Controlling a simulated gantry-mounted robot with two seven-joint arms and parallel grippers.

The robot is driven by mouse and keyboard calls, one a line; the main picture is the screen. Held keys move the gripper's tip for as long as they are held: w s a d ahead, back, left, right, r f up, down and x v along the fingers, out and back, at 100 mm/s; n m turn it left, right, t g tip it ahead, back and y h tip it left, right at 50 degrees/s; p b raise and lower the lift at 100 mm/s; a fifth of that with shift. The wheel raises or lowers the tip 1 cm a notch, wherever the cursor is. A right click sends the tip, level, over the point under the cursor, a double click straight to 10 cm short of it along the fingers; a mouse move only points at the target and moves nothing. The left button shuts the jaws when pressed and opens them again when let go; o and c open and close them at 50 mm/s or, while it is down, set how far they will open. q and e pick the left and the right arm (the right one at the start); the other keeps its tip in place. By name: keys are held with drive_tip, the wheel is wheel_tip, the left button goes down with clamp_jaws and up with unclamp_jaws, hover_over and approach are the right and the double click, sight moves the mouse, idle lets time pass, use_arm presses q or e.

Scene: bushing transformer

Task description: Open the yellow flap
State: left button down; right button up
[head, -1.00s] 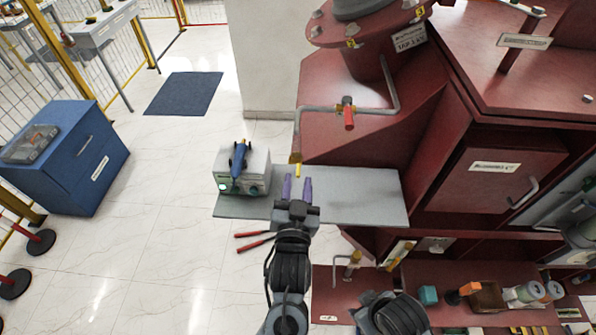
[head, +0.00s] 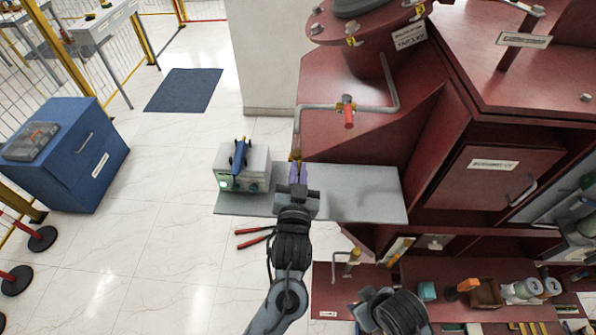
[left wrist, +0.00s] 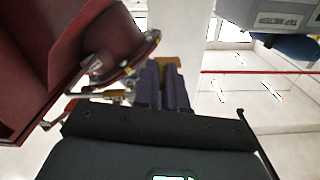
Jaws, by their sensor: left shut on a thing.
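The small yellow flap (head: 295,155) hangs at the lower end of a grey pipe on the red transformer, partly hidden by my fingers. My left gripper (head: 297,168) reaches up to it from below, its purple fingers close together and shut on it. In the left wrist view, the two dark purple fingers (left wrist: 163,82) stand side by side with a yellow-brown piece (left wrist: 168,64) at their tips.
A grey shelf (head: 365,198) lies below the flap, with a grey box (head: 257,166) carrying a blue tool (head: 240,157) on its left part. The pipe has a red-handled valve (head: 348,114). Red-handled pliers (head: 255,238) lie below the shelf. A blue cabinet (head: 80,165) stands far left.

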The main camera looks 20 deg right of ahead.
use_arm(q)
drive_tip(key=shift+a, duration=0.1)
drive_tip(key=shift+w+a+m+g+h+b, duration=0.45)
drive_tip(key=shift+a+m+g+h+b, duration=0.3)
drive_tip(key=shift+m+g+h, duration=1.25)
drive_tip(key=shift+w+a+m+g+h+b, duration=0.5)
drive_tip(key=shift+a+m+g+h, duration=0.4)
drive_tip(key=shift+m+g+h, duration=1.05)
drive_tip(key=shift+w+a+m+g+h+b, duration=0.4)
drive_tip(key=shift+a+m+g+h+b, duration=0.65)
drive_tip(key=shift+g, duration=1.6)
drive_tip(key=shift+d+m+p, duration=0.25)
drive_tip(key=shift+m+p, duration=0.15)
drive_tip(key=shift+m, duration=0.1)
drive_tip(key=c, duration=1.2)
unclamp_jaws()
